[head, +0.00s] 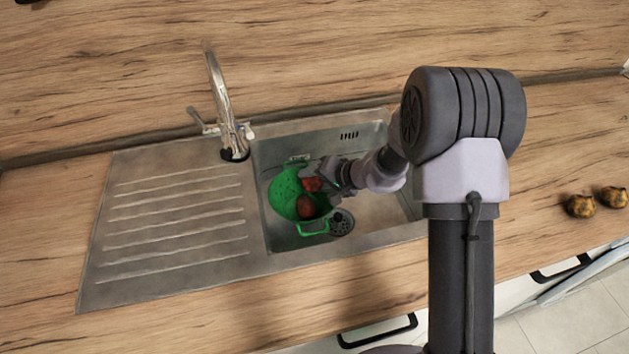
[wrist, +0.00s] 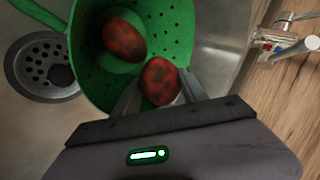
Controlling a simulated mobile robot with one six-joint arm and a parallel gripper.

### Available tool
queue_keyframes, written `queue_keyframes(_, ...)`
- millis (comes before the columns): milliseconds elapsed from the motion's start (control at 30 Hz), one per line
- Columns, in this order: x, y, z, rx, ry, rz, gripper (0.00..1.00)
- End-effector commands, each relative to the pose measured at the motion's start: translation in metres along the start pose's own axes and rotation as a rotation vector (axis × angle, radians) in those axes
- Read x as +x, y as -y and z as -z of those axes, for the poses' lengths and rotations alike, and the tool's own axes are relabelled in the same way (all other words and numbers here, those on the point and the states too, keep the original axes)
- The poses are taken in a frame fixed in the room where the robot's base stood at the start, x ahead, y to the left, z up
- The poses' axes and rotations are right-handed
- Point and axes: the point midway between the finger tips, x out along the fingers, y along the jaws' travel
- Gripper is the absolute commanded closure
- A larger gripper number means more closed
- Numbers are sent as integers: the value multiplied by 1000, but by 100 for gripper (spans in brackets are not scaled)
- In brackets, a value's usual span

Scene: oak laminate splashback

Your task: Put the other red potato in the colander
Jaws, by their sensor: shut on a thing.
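A green colander (head: 287,190) stands in the sink basin, and it also fills the upper middle of the wrist view (wrist: 172,30). One red potato (head: 305,207) lies inside it; in the wrist view this potato (wrist: 124,39) is at the upper left. My gripper (head: 322,181) is over the colander's right side in the head view, shut on a second red potato (wrist: 160,81). That held potato (head: 312,184) is within the colander's outline in both views. I cannot tell whether it touches the colander's wall or floor.
The sink basin (head: 389,212) has a drain (head: 341,222) beside the colander. A tap (head: 222,105) stands behind, left of the basin. The ridged drainboard (head: 175,215) is empty. Two brownish-yellow round items (head: 580,206) lie on the counter at the far right.

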Motion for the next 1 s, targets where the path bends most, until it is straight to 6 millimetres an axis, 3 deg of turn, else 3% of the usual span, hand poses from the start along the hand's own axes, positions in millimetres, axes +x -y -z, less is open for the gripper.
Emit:
queue_keyframes(567, 8, -8, -3, 1, 0, 0, 100)
queue_keyframes(600, 8, -8, -3, 0, 0, -1, 48)
queue_keyframes(633, 7, -8, -3, 1, 0, -1, 42)
queue_keyframes(1000, 0, -1, 0, 1, 1, -1, 41)
